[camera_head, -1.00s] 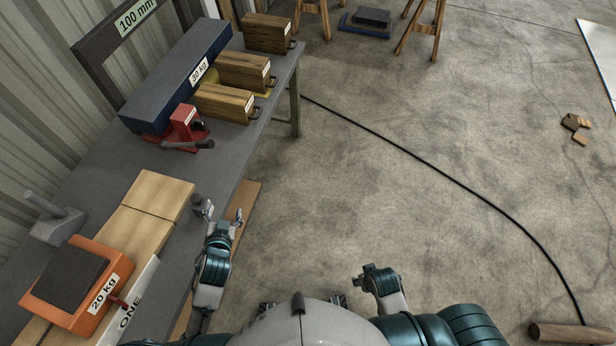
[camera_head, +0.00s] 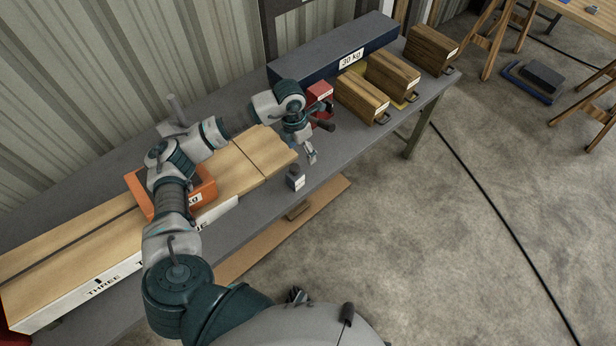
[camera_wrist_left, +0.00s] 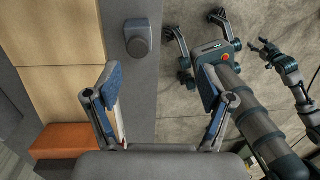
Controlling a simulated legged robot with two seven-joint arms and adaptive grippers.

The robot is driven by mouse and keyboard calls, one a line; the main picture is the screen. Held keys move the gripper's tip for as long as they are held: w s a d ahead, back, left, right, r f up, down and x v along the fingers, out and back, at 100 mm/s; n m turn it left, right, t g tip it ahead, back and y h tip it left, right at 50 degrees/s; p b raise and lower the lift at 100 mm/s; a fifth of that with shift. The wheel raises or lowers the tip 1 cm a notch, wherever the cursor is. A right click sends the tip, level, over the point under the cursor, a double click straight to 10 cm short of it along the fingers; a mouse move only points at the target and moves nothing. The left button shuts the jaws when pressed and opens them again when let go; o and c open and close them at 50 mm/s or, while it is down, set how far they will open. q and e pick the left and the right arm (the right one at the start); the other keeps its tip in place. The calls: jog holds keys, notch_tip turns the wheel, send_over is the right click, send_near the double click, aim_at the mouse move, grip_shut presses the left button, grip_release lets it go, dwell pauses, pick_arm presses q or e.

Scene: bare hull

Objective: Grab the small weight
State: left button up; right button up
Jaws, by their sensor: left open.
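The small weight (camera_head: 295,177) is a little dark grey block with a pale label and a knob on top. It stands upright near the front edge of the grey table, just right of the wooden boards. In the left wrist view the weight (camera_wrist_left: 138,42) shows from above, beyond my open fingers. My left gripper (camera_head: 301,148) is over the table, a little behind and above the weight, apart from it. In the left wrist view its two fingers (camera_wrist_left: 158,85) are spread with nothing between them. My right gripper (camera_wrist_left: 265,50) shows small, off the table at the right; its jaws are too small to judge.
Wooden boards (camera_head: 65,260) and an orange 20 kg weight (camera_head: 208,186) lie left of the weight. A red vise (camera_head: 318,94), wooden blocks (camera_head: 362,97) and a blue 30 kg block (camera_head: 330,55) stand to its right and behind. The floor in front is open.

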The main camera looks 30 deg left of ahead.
aim_at(293, 166)
pick_arm(q)
jog(key=shift+n+y, duration=0.3)
jog(key=shift+y, duration=0.4)
jog(key=a+f, duration=0.1)
jog(key=f, duration=0.2)
jog(key=a+f, duration=0.1)
jog(key=f, duration=0.2)
jog(key=a+f, duration=0.1)
jog(key=f, duration=0.3)
jog(key=shift+a+f, duration=0.15)
jog(key=shift+f, duration=0.45)
jog(key=f, duration=0.5)
jog(key=shift+s+d, duration=0.1)
jog(key=shift+d, duration=0.3)
jog(key=shift+a, duration=0.1)
grip_shut()
jog(key=shift+r, duration=0.1)
